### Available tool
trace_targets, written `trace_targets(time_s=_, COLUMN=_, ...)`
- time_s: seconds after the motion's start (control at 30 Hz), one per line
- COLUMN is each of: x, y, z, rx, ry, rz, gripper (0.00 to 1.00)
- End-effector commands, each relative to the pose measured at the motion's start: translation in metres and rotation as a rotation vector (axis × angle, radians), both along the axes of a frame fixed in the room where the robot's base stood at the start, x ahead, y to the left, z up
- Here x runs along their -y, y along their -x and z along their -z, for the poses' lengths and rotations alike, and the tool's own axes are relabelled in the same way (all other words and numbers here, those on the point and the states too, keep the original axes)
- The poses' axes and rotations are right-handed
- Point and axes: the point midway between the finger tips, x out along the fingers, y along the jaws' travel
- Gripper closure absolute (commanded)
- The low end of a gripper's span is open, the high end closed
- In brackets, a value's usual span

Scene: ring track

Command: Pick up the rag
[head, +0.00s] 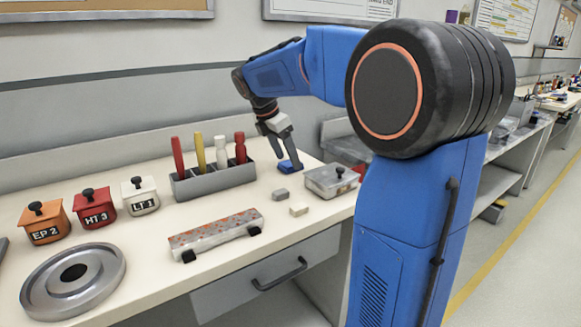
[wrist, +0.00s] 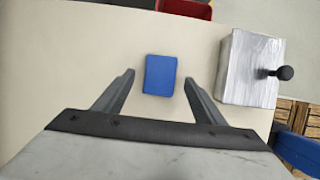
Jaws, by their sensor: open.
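The rag looks like a small blue folded rectangle (wrist: 160,75) lying flat on the pale bench top in the wrist view. In the head view the blue rag (head: 288,168) lies at the right end of the grey tool holder, partly hidden by my fingers. My gripper (head: 287,160) points down over it. In the wrist view my gripper (wrist: 159,77) is open, with one finger left of the rag and one right of it. Bare bench shows between each finger and the rag. I cannot tell the exact height of the fingertips above the bench.
The grey holder (head: 213,181) carries upright tools. Two small blocks (head: 281,195) (head: 299,210) lie in front.

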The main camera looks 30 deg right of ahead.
Motion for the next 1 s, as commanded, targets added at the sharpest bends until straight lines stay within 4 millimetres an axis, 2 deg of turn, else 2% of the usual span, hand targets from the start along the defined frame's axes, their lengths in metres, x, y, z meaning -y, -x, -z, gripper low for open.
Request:
trace_targets(time_s=0.13, x=0.005, y=0.0, z=0.012, rx=-0.001, ry=0.0, rz=0.001, gripper=0.36)
trace_targets(time_s=0.4, x=0.006, y=0.0, z=0.014, rx=0.0, ry=0.0, rz=0.0, gripper=0.36)
trace_targets(time_s=0.5, x=0.006, y=0.0, z=0.014, rx=0.0, ry=0.0, rz=0.0, gripper=0.6)
trace_targets(time_s=0.6, x=0.006, y=0.0, z=0.014, rx=0.0, ry=0.0, rz=0.0, gripper=0.8)
trace_targets(time_s=0.87, x=0.006, y=0.0, z=0.013, rx=0.0, ry=0.0, rz=0.0, gripper=0.8)
trace_targets(time_s=1.0, x=0.006, y=-0.001, z=0.003, rx=0.001, ry=0.0, rz=0.001, gripper=0.8)
